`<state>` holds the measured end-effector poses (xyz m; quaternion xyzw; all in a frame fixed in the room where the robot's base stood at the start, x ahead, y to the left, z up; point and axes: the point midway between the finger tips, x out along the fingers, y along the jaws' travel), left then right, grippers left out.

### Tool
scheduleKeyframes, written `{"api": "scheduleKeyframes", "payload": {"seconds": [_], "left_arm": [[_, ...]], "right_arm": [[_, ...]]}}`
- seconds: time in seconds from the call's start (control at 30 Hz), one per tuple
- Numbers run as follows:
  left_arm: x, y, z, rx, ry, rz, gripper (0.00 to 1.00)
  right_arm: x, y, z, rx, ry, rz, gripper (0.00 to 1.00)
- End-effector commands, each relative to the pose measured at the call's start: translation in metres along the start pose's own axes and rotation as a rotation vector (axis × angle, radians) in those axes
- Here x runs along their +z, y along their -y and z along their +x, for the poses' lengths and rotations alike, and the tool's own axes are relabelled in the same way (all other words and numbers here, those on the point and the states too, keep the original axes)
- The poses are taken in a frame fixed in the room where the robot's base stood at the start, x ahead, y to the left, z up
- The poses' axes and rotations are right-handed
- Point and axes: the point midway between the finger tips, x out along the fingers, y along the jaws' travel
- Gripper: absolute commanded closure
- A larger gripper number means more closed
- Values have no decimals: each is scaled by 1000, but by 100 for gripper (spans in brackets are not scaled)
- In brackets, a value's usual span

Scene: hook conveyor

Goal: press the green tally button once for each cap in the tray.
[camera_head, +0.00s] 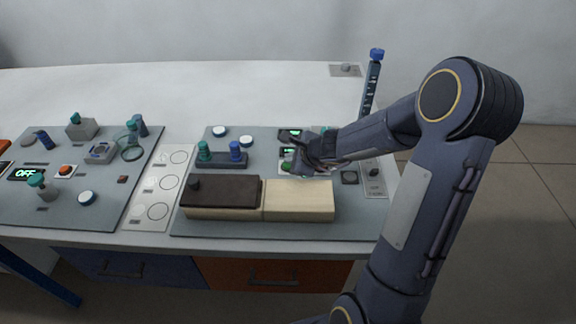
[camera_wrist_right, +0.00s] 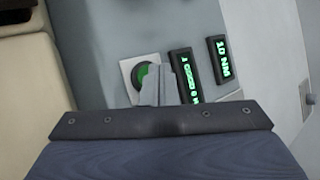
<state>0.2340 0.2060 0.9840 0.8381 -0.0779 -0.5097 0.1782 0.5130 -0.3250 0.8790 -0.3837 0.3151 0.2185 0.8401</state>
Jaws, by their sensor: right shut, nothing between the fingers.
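The green tally button (camera_wrist_right: 143,74) sits on a light square plate in the right wrist view. My right gripper (camera_wrist_right: 160,82) is shut and empty, its fingertips at the button and hiding part of it. I cannot tell whether they touch it. In the head view the gripper (camera_head: 290,165) is over the right grey board (camera_head: 355,212) and covers most of the button's area. White round caps with dark rims (camera_head: 219,131) (camera_head: 246,141) lie at the back of that board. I cannot make out a clear tray of caps. My left gripper is out of view.
A wooden box (camera_head: 298,215) with a dark brown lid (camera_head: 225,190) stands at the board's front. Behind it is a dark holder (camera_head: 222,161) with a green and a blue knob. Lit displays (camera_wrist_right: 185,76) (camera_wrist_right: 221,60) are beside the button. A tall blue-topped column (camera_head: 371,90) stands behind.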

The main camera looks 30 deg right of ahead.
Motion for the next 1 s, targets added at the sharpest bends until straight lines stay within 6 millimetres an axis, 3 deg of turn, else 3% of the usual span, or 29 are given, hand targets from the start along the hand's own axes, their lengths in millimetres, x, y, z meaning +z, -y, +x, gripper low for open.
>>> {"api": "scheduleKeyframes", "payload": {"seconds": [1.0], "left_arm": [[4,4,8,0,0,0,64]], "right_arm": [[-6,-8,7,7,-3,0,100]]}}
